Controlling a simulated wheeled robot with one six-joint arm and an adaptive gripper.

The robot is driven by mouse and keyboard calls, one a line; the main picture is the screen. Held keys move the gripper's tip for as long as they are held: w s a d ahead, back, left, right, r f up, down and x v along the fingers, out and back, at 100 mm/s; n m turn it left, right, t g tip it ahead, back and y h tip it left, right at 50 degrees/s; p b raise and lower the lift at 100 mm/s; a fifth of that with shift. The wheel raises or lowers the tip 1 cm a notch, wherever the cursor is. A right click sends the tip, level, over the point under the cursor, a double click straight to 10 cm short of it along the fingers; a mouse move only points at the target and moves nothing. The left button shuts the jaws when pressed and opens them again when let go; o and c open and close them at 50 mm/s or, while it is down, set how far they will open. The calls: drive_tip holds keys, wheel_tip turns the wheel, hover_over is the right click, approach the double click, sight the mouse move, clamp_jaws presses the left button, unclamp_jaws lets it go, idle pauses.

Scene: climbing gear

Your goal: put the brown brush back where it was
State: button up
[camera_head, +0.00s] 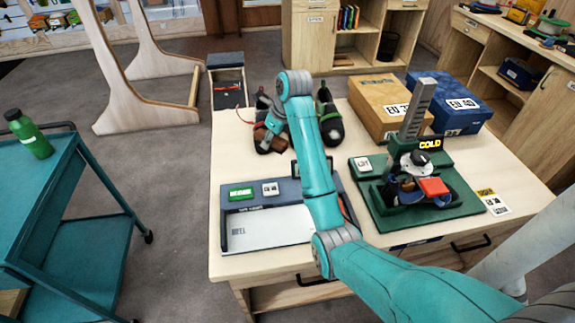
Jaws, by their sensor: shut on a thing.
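My gripper (271,126) is above the back left part of the wooden table (232,160), seen small and partly behind my own arm. It is shut on a brown thing, which looks like the brown brush (262,138). The brush hangs close to a dark climbing shoe on the left, and I cannot tell whether they touch. A second dark shoe (329,122) with green and red trim stands to the right of my arm.
Behind are shoe boxes, orange (385,98) and blue (458,113). A teal cart (50,190) with a green bottle stands left.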

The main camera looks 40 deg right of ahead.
sight(271, 166)
drive_tip(key=shift+f, duration=0.4)
wheel_tip(271, 166, down, 4)
drive_tip(key=shift+s+d+r, duration=0.1)
drive_tip(key=shift+d+r, duration=0.05)
drive_tip(key=shift+f, duration=2.7)
drive_tip(key=shift+f, duration=0.1)
drive_tip(key=o, duration=1)
